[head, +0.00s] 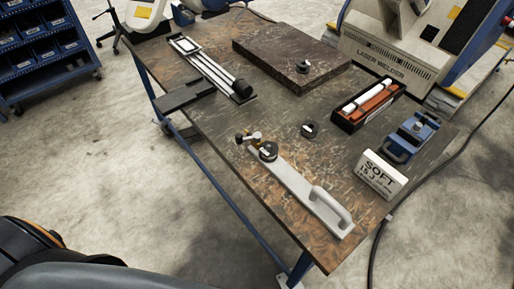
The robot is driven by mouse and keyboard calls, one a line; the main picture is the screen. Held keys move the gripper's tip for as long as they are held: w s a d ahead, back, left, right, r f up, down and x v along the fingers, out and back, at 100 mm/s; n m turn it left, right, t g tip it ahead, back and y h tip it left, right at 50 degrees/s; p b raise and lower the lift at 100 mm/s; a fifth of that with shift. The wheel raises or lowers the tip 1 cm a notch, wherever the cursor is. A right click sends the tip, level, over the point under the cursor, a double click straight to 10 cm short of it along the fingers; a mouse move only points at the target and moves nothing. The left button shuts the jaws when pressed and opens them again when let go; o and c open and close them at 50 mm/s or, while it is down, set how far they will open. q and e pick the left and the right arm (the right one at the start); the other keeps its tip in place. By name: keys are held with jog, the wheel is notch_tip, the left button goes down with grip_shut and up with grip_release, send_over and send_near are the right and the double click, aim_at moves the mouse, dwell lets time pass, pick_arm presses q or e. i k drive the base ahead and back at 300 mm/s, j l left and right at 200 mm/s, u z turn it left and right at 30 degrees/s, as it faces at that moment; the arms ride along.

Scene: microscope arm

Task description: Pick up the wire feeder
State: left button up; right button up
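No label marks a wire feeder, and I cannot tell for sure which thing it is. A white pen-like tool (375,96) lies along an open dark box (346,123) with an orange-red inside, at the right of the worktable (238,153). A rail-like assembly (207,66) with pale rods and a black cylinder at its near end lies at the far left of the table. A long grey bar (297,187) with a loop handle and a brass-coloured clamp end lies near the front edge. Neither of my grippers is in view.
A dark slab (280,62) with a black round piece (303,66) lies at the back. Another round piece (310,130) is mid-table. A blue device (412,138) and a white "SOFT" block (382,176) stand at the right. The laser welder (390,55) stands behind.

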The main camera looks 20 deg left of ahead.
aim_at(338, 221)
jog(key=j+z, duration=0.35)
jog(key=j, duration=0.25)
jog(key=j+z, duration=0.4)
jog(key=j, duration=0.2)
jog(key=j+z, duration=0.35)
jog(key=j, duration=0.25)
